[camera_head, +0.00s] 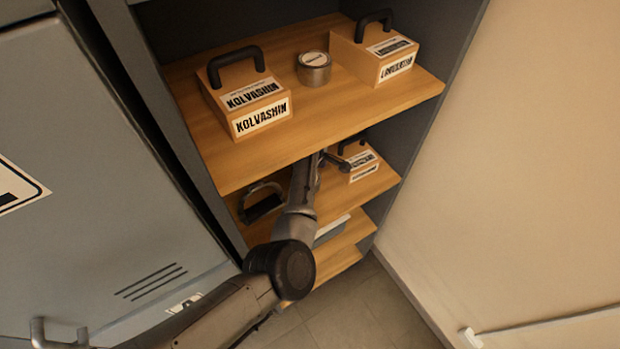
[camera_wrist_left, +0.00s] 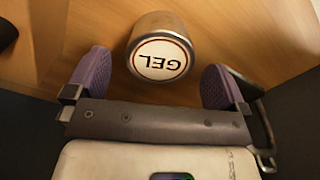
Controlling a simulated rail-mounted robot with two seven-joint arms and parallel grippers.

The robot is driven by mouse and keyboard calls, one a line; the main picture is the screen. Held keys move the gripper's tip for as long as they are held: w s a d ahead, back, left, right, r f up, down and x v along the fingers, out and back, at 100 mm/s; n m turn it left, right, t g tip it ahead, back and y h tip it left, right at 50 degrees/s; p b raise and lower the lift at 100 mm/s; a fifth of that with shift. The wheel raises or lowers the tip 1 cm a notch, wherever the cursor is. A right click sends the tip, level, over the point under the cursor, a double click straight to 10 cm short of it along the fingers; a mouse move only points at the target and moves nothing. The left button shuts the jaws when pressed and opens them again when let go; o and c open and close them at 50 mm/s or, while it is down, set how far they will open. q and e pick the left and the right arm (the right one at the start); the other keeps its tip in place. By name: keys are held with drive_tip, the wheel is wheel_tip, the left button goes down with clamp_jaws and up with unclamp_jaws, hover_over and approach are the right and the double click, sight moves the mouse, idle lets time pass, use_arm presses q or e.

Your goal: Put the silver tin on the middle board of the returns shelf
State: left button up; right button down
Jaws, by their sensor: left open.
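A tin with a white lid marked GEL (camera_wrist_left: 160,58) stands on a wooden board in the left wrist view, silver on its side. It lies between and just beyond the two purple-padded fingers of my left gripper (camera_wrist_left: 155,80), which is open. In the head view my left arm reaches under the shelf's top visible board (camera_head: 290,120), and the gripper (camera_head: 333,160) is over the middle board (camera_head: 375,183). The tin there is hidden from the head view. Another silver tin (camera_head: 314,70) stands on the board above, between two boxes. My right gripper is out of view.
Handled boxes, one left (camera_head: 243,95) and one right (camera_head: 374,52), stand on the upper board. A smaller box (camera_head: 362,163) and a dark metal loop (camera_head: 262,200) are on the middle board. A lower board (camera_head: 338,262) is below; a grey locker (camera_head: 90,150) stands left.

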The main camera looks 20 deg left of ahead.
use_arm(q)
drive_tip(key=shift+r, duration=1.7)
